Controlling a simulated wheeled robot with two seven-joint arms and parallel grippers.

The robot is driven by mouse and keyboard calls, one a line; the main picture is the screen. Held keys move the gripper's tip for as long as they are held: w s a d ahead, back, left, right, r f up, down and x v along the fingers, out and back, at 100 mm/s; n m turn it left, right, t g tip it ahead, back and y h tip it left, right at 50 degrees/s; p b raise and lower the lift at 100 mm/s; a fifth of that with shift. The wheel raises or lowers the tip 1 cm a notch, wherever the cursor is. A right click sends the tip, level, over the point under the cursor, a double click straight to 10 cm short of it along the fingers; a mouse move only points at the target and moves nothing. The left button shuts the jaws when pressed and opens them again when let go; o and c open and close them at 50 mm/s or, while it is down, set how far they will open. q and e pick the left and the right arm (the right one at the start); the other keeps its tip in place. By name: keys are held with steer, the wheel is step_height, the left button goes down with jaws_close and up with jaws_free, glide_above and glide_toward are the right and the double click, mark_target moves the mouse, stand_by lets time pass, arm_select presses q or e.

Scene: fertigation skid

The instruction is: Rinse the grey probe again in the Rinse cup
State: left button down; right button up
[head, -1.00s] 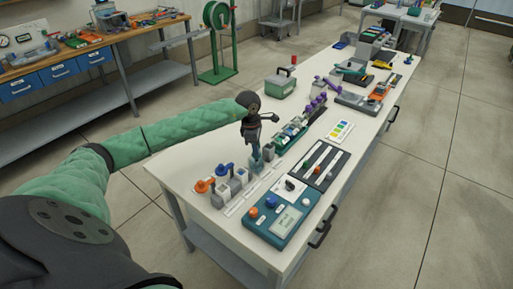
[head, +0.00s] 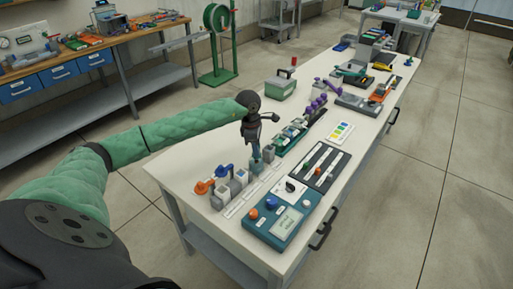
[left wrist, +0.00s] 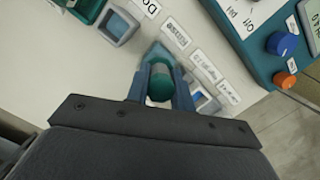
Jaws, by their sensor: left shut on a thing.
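My left gripper (head: 256,160) is over the row of cups on the white bench, pointing down, with its fingers shut on a probe. In the left wrist view the held probe (left wrist: 160,82) shows a rounded teal and grey body between the blue fingers. Its lower end is hidden, so I cannot tell whether it is inside a cup. Square grey cups (head: 241,177) stand beside the gripper, with printed labels in front of them. My right gripper is not in view.
An orange-topped probe (head: 203,186) and a blue-topped probe (head: 226,169) stand at the near cups. A teal meter (head: 283,217) with knobs lies right of the row. A black slider panel (head: 318,165) and a colour chart (head: 341,132) lie beyond it.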

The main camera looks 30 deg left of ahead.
arm_select(q)
steer(key=shift+f, duration=0.35)
steer(key=shift+r, duration=0.2)
steer(key=shift+r, duration=0.65)
steer(key=shift+f, duration=0.1)
steer(key=shift+f+b, duration=0.75)
steer(key=shift+b, duration=0.15)
steer(key=shift+r, duration=0.15)
steer(key=shift+r, duration=0.7)
